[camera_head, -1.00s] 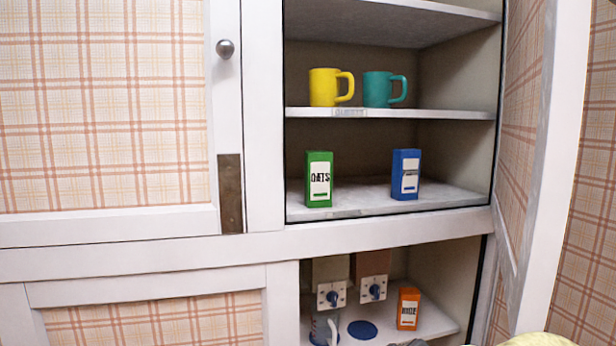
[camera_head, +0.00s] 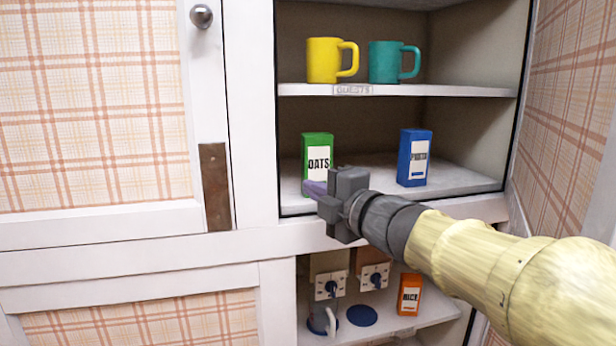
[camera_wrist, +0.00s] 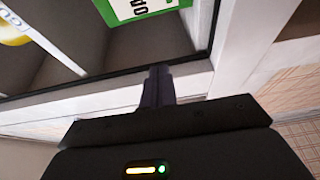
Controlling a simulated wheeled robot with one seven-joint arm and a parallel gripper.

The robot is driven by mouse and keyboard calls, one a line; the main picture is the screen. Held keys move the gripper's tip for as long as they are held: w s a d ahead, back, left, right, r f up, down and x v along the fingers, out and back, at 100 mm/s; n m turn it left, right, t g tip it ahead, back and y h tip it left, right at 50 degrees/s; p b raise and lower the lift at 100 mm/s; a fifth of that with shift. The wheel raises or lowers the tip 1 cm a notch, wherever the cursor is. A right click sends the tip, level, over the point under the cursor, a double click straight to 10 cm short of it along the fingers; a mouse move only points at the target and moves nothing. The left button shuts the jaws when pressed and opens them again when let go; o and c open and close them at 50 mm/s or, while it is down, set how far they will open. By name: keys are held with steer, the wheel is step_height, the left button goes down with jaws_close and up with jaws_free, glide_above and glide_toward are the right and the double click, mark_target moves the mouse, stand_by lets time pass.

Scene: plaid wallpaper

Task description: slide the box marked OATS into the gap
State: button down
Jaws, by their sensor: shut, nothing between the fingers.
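The green box marked OATS (camera_head: 318,150) stands upright on the left of the middle shelf (camera_head: 465,178). Its lower part is partly hidden behind my gripper. A blue box (camera_head: 413,157) stands upright to its right, with an open space between the two. My gripper (camera_head: 312,189) is shut and empty, in front of the OATS box near the shelf's front edge. In the wrist view the shut fingers (camera_wrist: 158,85) point toward the green box (camera_wrist: 150,8), which shows at the top edge.
Yellow (camera_head: 326,60) and teal (camera_head: 388,62) mugs stand on the shelf above, labelled GUESTS. Below are an orange box (camera_head: 410,294), two switch plates and a blue disc (camera_head: 362,316). The cupboard's left post (camera_head: 252,110) and right wall bound the opening.

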mark_target(317, 165)
steer(key=p+x, duration=0.3)
steer(key=x, duration=0.7)
steer(key=d+p, duration=0.1)
steer(key=w+d+p, duration=0.1)
steer(key=d, duration=0.1)
steer(key=shift+r, duration=0.1)
steer(key=shift+w+d+p, duration=0.1)
steer(key=shift+d+p, duration=0.2)
steer(key=shift+d, duration=0.05)
steer(key=shift+d, duration=0.1)
